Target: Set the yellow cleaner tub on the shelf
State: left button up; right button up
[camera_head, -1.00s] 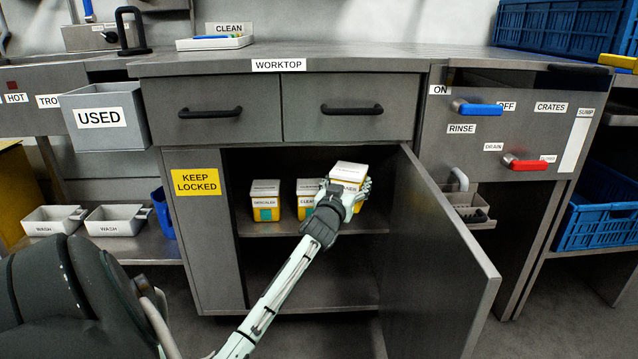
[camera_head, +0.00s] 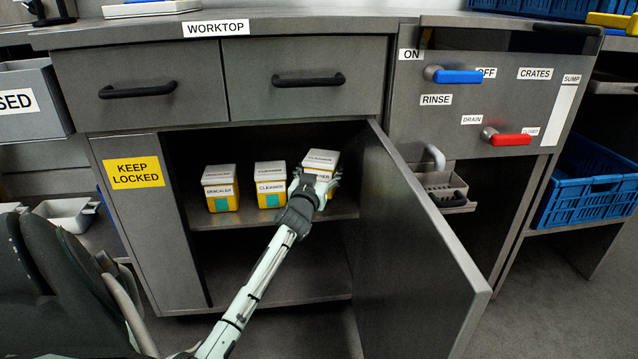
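A yellow cleaner tub (camera_head: 320,160) with a whitish lid and a "CLEANER" label is at the right part of the open cabinet's shelf (camera_head: 230,222). My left gripper (camera_head: 316,184) has its fingers on both sides of this tub and looks shut on it. The gripper hides the tub's lower part, so I cannot tell whether it touches the shelf. A second cleaner tub (camera_head: 270,186) and a descaler tub (camera_head: 220,189) stand on the shelf to the left. My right gripper is not in view.
The cabinet door (camera_head: 420,240) stands open to the right of my arm. A "KEEP LOCKED" panel (camera_head: 134,173) borders the opening on the left. Drawers with black handles (camera_head: 309,79) are above. The lower compartment (camera_head: 270,270) looks empty.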

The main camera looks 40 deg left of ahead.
pick_arm(q)
jog(key=shift+f+b, duration=0.6)
jog(key=shift+f, duration=1.05)
jog(key=shift+f, duration=0.2)
jog(key=o, duration=1.2)
jog(key=shift+r, duration=0.15)
jog(key=shift+s+d, duration=0.1)
jog(key=shift+s, duration=0.05)
jog(key=p+v, duration=0.2)
jog(key=v, duration=0.9)
jog(key=shift+s+p, duration=0.3)
jog(key=shift+p, duration=0.1)
jog(key=shift+d+r, duration=0.1)
